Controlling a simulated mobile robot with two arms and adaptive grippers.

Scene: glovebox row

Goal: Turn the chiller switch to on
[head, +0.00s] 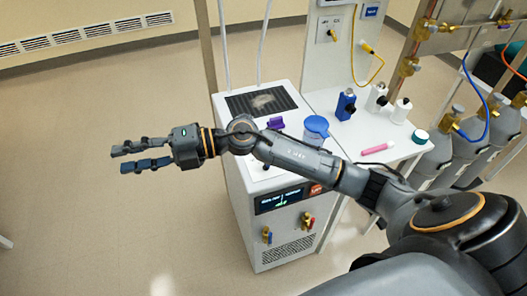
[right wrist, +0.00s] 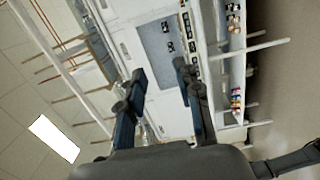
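The chiller (head: 283,232) is a white floor unit with a dark grille on top and a dark display panel (head: 280,200) on its front. A small orange-red part (head: 316,189), perhaps the switch, sits at the right end of that panel; its position is too small to read. My right arm crosses over the chiller top and hides part of it. My right gripper (head: 124,158) is left of the chiller, above bare floor, open and empty and touching nothing. Its parted fingers also show in the right wrist view (right wrist: 158,88). My left gripper is not in view.
A blue-lidded jug (head: 315,129) and a purple item (head: 275,122) are on the chiller top. A white bench (head: 345,133) beside it holds bottles and a pink tube (head: 377,148). Gas cylinders (head: 470,160) stand at right. Floor at left is clear.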

